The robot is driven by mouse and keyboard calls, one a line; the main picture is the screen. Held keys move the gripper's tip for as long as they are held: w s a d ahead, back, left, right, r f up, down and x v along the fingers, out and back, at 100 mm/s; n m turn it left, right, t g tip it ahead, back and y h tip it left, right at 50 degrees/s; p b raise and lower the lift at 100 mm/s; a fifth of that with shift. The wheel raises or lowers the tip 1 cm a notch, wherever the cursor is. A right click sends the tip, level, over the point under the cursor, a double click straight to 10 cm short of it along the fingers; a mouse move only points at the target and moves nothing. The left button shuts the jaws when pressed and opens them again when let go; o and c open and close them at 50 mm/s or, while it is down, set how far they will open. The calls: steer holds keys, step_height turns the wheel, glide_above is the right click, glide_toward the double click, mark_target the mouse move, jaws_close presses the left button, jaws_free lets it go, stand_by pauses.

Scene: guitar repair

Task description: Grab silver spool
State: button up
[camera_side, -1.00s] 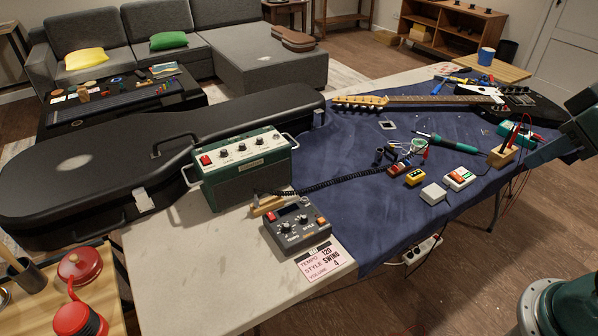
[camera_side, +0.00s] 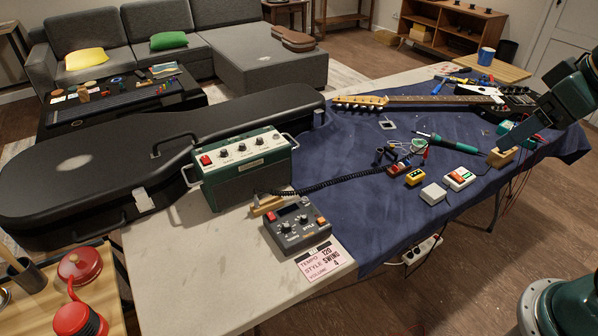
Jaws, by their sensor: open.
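A small round spool (camera_side: 418,146) with a pale, silvery look and a green edge stands on the blue cloth, mid-right on the bench. It is small and partly crowded by red and dark parts, so its details are hard to tell. My arm comes in from the right edge. My gripper (camera_side: 508,142) is at its lower end, above the wooden block (camera_side: 502,158), to the right of the spool and clear of it. It is open; its fingers are small and dark here. No object shows in it.
A soldering iron (camera_side: 445,143) lies just right of the spool. A yellow pedal (camera_side: 415,177), a white box (camera_side: 433,193) and a red-white box (camera_side: 459,179) stand in front. A guitar neck (camera_side: 430,100) lies behind.

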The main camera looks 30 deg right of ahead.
steer(key=w+d+r, duration=0.2)
steer(key=w+d, duration=0.1)
steer(key=w, duration=0.5)
steer(key=n+g, duration=0.1)
steer(key=n, duration=0.1)
glide_above(420, 143)
steer(key=s, duration=0.2)
steer(key=shift+y, duration=0.3)
steer(key=shift+s+d+f, duration=0.1)
steer(key=shift+f, duration=8.55)
steer(key=shift+d+f, duration=0.1)
steer(key=shift+f, duration=8.55)
steer(key=shift+x, duration=2.6)
